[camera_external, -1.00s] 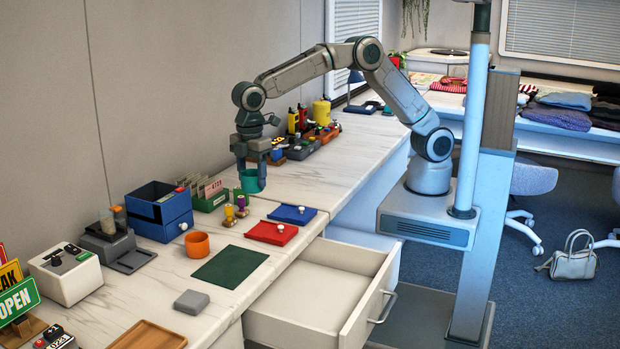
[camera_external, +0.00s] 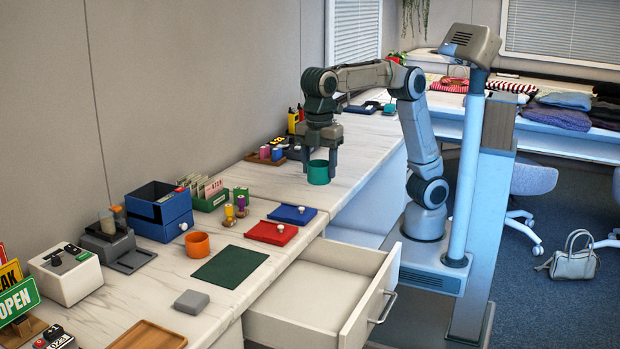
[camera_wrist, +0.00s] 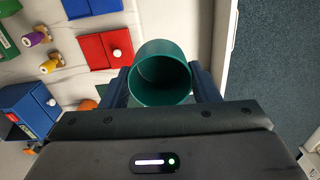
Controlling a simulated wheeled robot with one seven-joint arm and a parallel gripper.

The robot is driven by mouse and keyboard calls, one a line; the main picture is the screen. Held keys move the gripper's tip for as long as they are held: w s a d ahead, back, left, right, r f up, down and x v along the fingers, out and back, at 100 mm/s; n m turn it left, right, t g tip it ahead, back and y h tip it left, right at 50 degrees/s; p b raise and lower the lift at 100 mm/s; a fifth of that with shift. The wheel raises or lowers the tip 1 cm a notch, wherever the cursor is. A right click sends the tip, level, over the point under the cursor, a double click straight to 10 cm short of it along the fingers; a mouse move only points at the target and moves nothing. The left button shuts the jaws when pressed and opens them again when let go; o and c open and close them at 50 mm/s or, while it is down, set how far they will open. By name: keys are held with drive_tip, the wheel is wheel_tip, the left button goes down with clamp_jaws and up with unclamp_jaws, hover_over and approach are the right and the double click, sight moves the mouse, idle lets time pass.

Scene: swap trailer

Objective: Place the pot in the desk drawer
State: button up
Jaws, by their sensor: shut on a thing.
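A teal-green open pot (camera_external: 318,173) is held between the fingers of my gripper (camera_external: 319,163), above the marble desk top near its right edge. In the wrist view the pot (camera_wrist: 160,72) sits upright between both fingertips, and its inside looks empty. My gripper (camera_wrist: 161,85) is shut on it. The desk drawer (camera_external: 388,300) is pulled open, with a cream front and a metal handle, and its visible inside is empty. My gripper is behind the drawer and higher than it. An orange pot (camera_external: 198,244) stands on the desk, left of the green mat.
Small spools, a blue box (camera_external: 158,211) and a green mat (camera_external: 230,266) are on the desk. Space above the open drawer is clear.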

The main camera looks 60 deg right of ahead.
drive_tip(key=s+d+f+b, duration=0.2)
drive_tip(key=s+b, duration=0.1)
drive_tip(key=s, duration=0.1)
wheel_tip(320, 180, down, 26)
drive_tip(key=shift+f+b, duration=0.2)
drive_tip(key=shift+b, duration=0.35)
drive_tip(key=shift+f+b, duration=0.75)
drive_tip(key=shift+f, duration=1.7)
drive_tip(key=shift+f, duration=0.2)
drive_tip(key=o, duration=1)
drive_tip(key=shift+r, duration=0.15)
wheel_tip(320, 180, up, 12)
drive_tip(key=p, duration=0.3)
drive_tip(key=shift+r+p, duration=0.1)
drive_tip(key=shift+p, duration=0.25)
